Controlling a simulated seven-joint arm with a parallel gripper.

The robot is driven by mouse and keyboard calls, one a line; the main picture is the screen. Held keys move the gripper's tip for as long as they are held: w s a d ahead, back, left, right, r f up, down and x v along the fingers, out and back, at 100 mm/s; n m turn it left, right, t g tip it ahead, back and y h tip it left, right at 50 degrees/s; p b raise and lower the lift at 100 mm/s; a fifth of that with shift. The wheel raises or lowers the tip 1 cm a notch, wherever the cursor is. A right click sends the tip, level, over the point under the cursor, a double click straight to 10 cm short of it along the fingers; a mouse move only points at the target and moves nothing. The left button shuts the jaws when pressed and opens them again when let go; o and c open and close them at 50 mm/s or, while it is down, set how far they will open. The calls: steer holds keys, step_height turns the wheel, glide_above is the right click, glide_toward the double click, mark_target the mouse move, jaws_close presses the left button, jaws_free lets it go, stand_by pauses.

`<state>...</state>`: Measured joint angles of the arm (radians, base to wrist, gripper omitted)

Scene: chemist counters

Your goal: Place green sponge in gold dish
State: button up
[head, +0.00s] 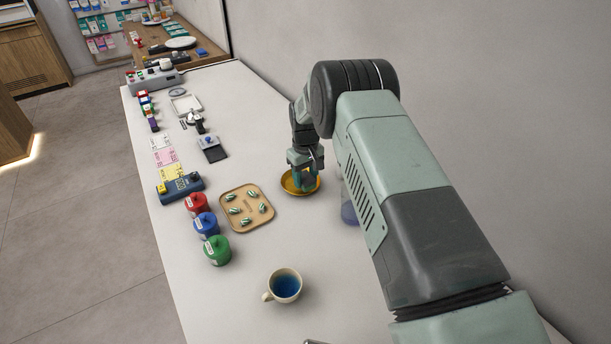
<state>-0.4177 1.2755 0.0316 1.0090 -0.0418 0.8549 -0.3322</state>
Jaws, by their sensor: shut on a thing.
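The gold dish (288,187) sits on the white counter in the middle of the head view, against the near side of my arm's end. My gripper (304,178) points down over the dish, with its fingertips inside the outline of the rim. It is shut on the green sponge (309,184), a small green patch between and beside the fingers. The fingers hide much of the sponge and part of the dish. I cannot tell whether the sponge touches the dish floor.
A wooden tray (262,191) with several small striped items lies left of the dish. Red (196,204), blue (206,225) and green (216,250) jars stand further left. A cup (285,285) of blue liquid is nearer. A clear-blue vessel (349,212) is partly behind my arm.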

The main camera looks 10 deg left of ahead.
steer(key=shift+f, duration=0.2)
steer(key=o, duration=1)
steer(key=shift+o, duration=0.2)
step_height(320, 180, up, 12)
step_height(320, 180, up, 17)
steer(key=m+t, duration=0.1)
steer(key=m, duration=0.1)
glide_above(305, 177)
steer(key=s+d, duration=0.4)
steer(key=d, duration=0.4)
steer(key=s+d+r+m+t, duration=0.2)
steer(key=s+d+r, duration=0.55)
steer(key=r, duration=0.25)
steer(key=s+d+m+t, duration=0.1)
steer(key=s+d, duration=0.2)
steer(key=s, duration=0.5)
steer(key=s+d+r+m, duration=0.1)
steer(key=s+d, duration=0.3)
steer(key=s, duration=0.5)
steer(key=s+d+r+m+t, duration=0.1)
steer(key=s+d+m, duration=0.1)
steer(key=s, duration=0.6)
steer(key=shift+s+d+r+m+t, duration=0.2)
steer(key=shift+s+d+m+t, duration=0.15)
steer(key=shift+d, duration=0.45)
